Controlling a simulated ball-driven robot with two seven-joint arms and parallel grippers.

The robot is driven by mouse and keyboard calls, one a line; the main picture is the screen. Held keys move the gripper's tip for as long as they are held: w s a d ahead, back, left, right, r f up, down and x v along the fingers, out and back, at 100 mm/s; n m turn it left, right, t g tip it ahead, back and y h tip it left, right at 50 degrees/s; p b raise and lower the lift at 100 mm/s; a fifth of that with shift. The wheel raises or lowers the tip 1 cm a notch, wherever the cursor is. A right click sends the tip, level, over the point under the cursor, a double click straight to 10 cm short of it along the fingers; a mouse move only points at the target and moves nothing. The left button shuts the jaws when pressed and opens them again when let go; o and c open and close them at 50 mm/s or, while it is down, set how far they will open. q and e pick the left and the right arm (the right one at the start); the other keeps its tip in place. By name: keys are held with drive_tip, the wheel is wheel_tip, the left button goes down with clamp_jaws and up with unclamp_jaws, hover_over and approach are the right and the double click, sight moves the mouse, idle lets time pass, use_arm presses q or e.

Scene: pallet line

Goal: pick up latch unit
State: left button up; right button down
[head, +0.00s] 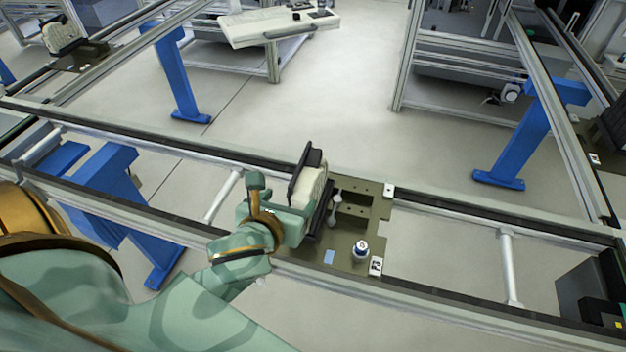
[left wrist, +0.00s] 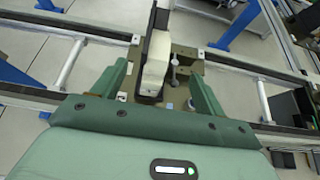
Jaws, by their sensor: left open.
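The latch unit (head: 313,187) looks like an upright cream block with a black plate on its left side. It stands on the olive pallet plate (head: 345,262). My left gripper (head: 280,208) is open just to the left of and in front of the unit. In the left wrist view the latch unit (left wrist: 156,55) appears between the two spread green fingers (left wrist: 160,78), with a gap on each side. Whether either finger touches it, I cannot tell. The unit's lower part is partly hidden by my gripper in the head view. My right gripper is not in view.
A grey round-topped pin (head: 335,205) stands right beside the unit. A white-and-blue round part (head: 360,249) sits near the plate's front right. Conveyor rails (head: 480,213) run along both sides of the plate. Blue legs (head: 520,140) stand beyond; the floor between is clear.

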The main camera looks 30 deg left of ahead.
use_arm(q)
approach(306, 179)
drive_tip(key=x, duration=0.3)
drive_tip(key=shift+s+f+b, duration=0.15)
drive_tip(key=shift+f+b, duration=0.15)
drive_tip(key=shift+f, duration=0.05)
drive_tip(key=x, duration=0.3)
drive_tip(key=shift+w+a+f, duration=0.15)
drive_tip(key=shift+w+f, duration=0.15)
drive_tip(key=shift+w, duration=0.35)
drive_tip(key=b+x, duration=0.1)
drive_tip(key=x, duration=0.4)
drive_tip(key=shift+s+a+f, duration=0.1)
drive_tip(key=shift+s+f, duration=0.05)
drive_tip(key=shift+s, duration=0.1)
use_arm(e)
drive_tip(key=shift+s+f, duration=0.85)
use_arm(q)
drive_tip(key=c, duration=0.5)
clamp_jaws()
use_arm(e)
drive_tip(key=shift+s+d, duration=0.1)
